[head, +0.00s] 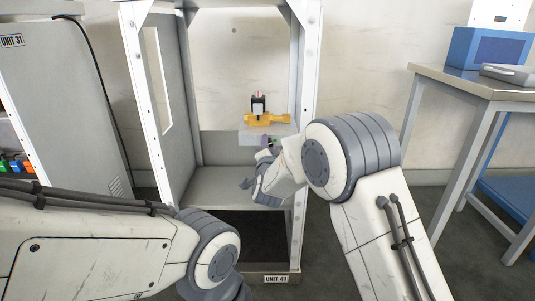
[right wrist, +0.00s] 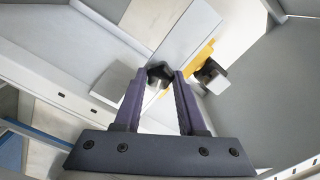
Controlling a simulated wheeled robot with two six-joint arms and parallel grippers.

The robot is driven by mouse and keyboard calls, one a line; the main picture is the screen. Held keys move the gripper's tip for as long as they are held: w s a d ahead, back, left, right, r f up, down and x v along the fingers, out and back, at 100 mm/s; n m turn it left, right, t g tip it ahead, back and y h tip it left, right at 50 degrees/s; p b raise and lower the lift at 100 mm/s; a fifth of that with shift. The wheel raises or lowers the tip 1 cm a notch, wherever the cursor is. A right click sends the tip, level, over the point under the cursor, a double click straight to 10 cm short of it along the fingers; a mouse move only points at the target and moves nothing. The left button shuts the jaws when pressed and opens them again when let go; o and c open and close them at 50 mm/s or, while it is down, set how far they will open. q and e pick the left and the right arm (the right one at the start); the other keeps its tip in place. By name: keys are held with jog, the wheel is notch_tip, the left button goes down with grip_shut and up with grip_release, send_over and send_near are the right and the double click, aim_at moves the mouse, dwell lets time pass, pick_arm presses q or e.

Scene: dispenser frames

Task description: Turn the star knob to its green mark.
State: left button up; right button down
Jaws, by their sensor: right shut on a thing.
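The star knob (right wrist: 160,77) is a small dark knob in the right wrist view, on the front of a pale grey block inside the open frame. My right gripper (right wrist: 160,80) has its two purple-grey fingers closed on either side of it. In the head view my right gripper and wrist largely hide the knob. A small green patch (head: 273,142) shows beside the fingers there; I cannot tell how the knob's pointer stands to it. My left arm comes in low at the left, and its gripper is out of view.
The open metal frame (head: 307,100) labelled UNIT 41 has uprights on both sides of my right arm's reach. A yellow valve-like part (head: 267,119) with a black top sits just above and behind the knob. A grey cabinet (head: 60,110) stands left, a table (head: 470,82) right.

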jog(key=shift+f+m+b, duration=0.15)
jog(key=shift+m+b, duration=1.55)
jog(key=shift+m, duration=0.3)
jog(key=c, duration=0.5)
grip_release()
jog(key=shift+s, duration=0.1)
jog(key=s+p, duration=0.2)
jog(key=s, duration=0.8)
jog(key=shift+s, duration=0.15)
